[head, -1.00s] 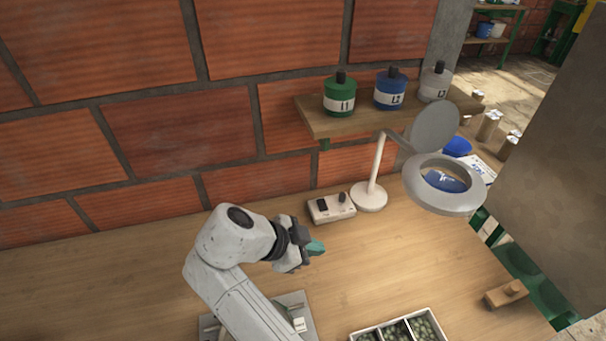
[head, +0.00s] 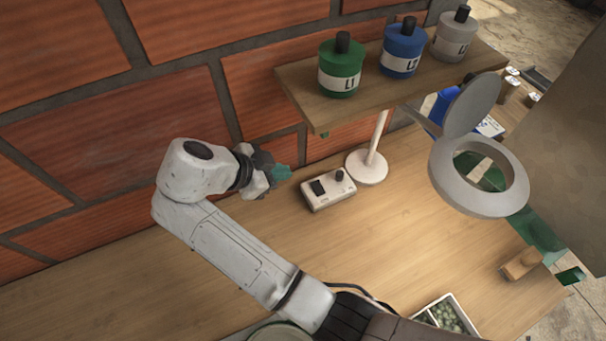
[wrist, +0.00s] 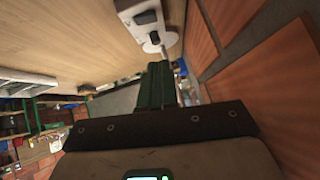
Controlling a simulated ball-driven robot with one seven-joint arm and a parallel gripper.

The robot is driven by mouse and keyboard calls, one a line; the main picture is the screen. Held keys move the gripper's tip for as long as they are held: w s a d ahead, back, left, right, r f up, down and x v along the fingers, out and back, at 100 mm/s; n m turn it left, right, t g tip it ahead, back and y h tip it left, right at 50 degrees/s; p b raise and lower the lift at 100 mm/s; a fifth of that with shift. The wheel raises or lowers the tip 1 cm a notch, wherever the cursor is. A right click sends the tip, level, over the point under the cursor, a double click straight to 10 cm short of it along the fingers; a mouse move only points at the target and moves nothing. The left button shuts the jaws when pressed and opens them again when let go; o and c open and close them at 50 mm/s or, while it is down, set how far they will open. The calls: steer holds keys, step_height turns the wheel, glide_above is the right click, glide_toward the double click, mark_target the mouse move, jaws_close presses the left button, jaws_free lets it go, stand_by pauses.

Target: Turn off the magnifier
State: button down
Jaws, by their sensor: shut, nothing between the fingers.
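The magnifier lamp has a pale ring head (head: 450,187) with its round lid raised, on a white post and round base (head: 367,168). Beside the base, to its left, a white control box (head: 330,196) lies on the bench, with a black rocker switch (head: 317,187) and a black round knob (head: 339,175). My gripper (head: 283,172) is just left of the box, apart from it, with its green fingers shut and empty. In the wrist view the shut fingers (wrist: 157,85) point toward the box (wrist: 130,8), its switch (wrist: 146,17) and its knob (wrist: 155,37). Whether the lamp is lit is unclear.
A wooden shelf (head: 300,103) above the box holds green (head: 342,68), blue (head: 403,50) and grey (head: 455,35) containers. The brick wall (head: 180,110) is close behind my gripper. A compartment tray (head: 460,308) lies at the front; the bench left of the box is clear.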

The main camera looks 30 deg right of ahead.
glide_above(315, 181)
steer(key=s+a, duration=0.1)
steer(key=a, duration=0.2)
step_height(315, 181, down, 7)
steer(key=shift+s+r+b, duration=0.15)
steer(key=shift+b, duration=0.25)
steer(key=shift+w+f, duration=0.15)
steer(key=shift+f, duration=0.5)
steer(key=shift+w+f, duration=0.15)
steer(key=shift+f, duration=0.45)
steer(key=shift+w+f, duration=0.15)
steer(key=shift+f, duration=0.7)
steer(key=shift+d, duration=0.1)
